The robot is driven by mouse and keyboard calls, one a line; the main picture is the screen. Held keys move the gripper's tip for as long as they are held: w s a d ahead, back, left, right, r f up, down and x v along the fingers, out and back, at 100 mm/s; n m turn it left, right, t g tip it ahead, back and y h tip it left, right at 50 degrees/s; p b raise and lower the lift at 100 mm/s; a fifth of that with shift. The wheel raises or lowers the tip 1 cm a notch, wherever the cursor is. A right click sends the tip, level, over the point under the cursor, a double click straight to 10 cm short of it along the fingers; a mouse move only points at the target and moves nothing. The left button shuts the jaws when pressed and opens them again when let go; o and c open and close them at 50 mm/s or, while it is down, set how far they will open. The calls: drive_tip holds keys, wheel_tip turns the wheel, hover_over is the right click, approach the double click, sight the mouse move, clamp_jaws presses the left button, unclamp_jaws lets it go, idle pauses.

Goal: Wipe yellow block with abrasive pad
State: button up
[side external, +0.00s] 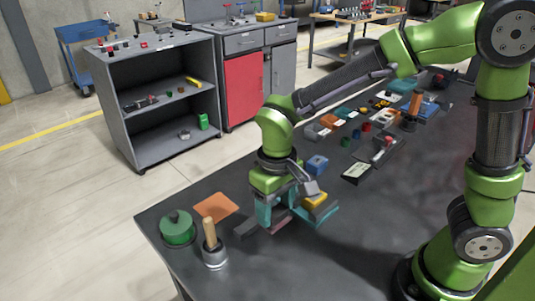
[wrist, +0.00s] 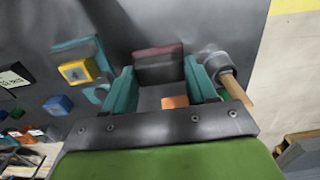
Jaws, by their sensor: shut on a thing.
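The yellow block (side external: 315,200) sits on a teal base (side external: 327,215). In the wrist view the yellow block (wrist: 76,71) lies left of my gripper, with a small grey patch on its top. My gripper (side external: 275,217) is low over the bench beside the block, to its left in the side view. In the wrist view its teal fingers (wrist: 158,68) are wide apart and shut on a dark maroon pad (wrist: 158,55), which looks like the abrasive pad. The pad is partly hidden in the side view; I cannot tell whether it touches the bench.
A grey cup (side external: 214,256) with a wooden handle stands near my gripper. A green round container (side external: 178,230) and an orange sheet (side external: 213,207) are at the bench's left end. A blue block (side external: 317,164) lies behind the yellow one. The front bench area is clear.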

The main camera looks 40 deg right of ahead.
drive_tip(key=w+d+r+m, duration=0.1)
drive_tip(key=d+r, duration=0.1)
drive_tip(key=d, duration=0.8)
drive_tip(key=w+d+r, duration=0.1)
drive_tip(key=d, duration=0.9)
drive_tip(key=shift+n, duration=0.5)
drive_tip(key=f, duration=0.8)
drive_tip(key=shift+a+f, duration=0.2)
drive_tip(key=shift+a, duration=1.25)
drive_tip(key=shift+c, duration=0.4)
drive_tip(key=shift+a+r, duration=0.15)
drive_tip(key=shift+a, duration=1.35)
drive_tip(key=shift+d, duration=2.75)
wheel_tip(320, 180, up, 8)
drive_tip(key=shift+r, duration=0.15)
